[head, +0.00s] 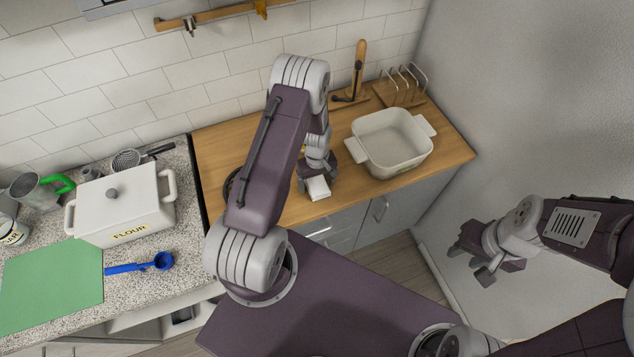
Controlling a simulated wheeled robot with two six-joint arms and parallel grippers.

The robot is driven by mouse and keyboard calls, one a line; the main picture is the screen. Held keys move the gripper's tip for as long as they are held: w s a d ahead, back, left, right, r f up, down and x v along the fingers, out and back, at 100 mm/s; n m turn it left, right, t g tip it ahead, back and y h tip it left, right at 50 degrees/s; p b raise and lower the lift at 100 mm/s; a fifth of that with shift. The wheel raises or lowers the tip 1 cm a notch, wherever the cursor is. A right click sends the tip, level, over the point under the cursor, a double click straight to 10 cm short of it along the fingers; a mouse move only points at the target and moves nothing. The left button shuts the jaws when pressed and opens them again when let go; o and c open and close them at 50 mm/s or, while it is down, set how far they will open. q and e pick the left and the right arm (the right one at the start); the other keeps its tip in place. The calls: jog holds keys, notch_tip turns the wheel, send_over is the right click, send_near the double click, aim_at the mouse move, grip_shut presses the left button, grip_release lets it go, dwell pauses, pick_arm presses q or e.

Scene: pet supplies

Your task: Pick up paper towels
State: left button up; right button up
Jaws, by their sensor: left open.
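A small white block (318,188), which may be the paper towels, sits near the front edge of the wooden counter. It is small in the picture, so I cannot be sure what it is. My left gripper (317,174) is right over it, pointing down, open with its fingers on either side of the block's upper part. I cannot tell whether they touch it. My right gripper (474,263) hangs at the right over the floor, away from the counter, with its fingers apart and nothing between them.
A white baking dish (370,154) stands right of my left gripper. Behind it are a toast rack (402,88) and a wooden stand (360,65). On the speckled counter are a flour box (122,207), green mat (50,285), blue scoop (140,265) and metal mug (30,190).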

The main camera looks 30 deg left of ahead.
aim_at(318, 184)
pick_arm(q)
jog(key=shift+w+f, duration=0.1)
jog(key=shift+f, duration=0.1)
jog(key=shift+r, duration=0.1)
jog(key=c, duration=1.4)
jog(key=r+b, duration=0.1)
jog(key=r, duration=0.1)
jog(key=r+b, duration=0.1)
jog(key=r, duration=0.1)
jog(key=shift+s+d+r, duration=0.1)
jog(key=shift+s+d, duration=0.1)
jog(key=shift+s+d+r+b, duration=0.35)
jog(key=shift+s+d+r, duration=0.85)
jog(key=shift+d, duration=0.2)
jog(key=shift+s+d+r+b, duration=0.4)
jog(key=shift+s+d+r, duration=0.65)
jog(key=shift+s+d, duration=0.3)
jog(key=shift+s+d+r+b, duration=0.35)
jog(key=shift+s+d+r, duration=0.8)
jog(key=shift+d, duration=0.35)
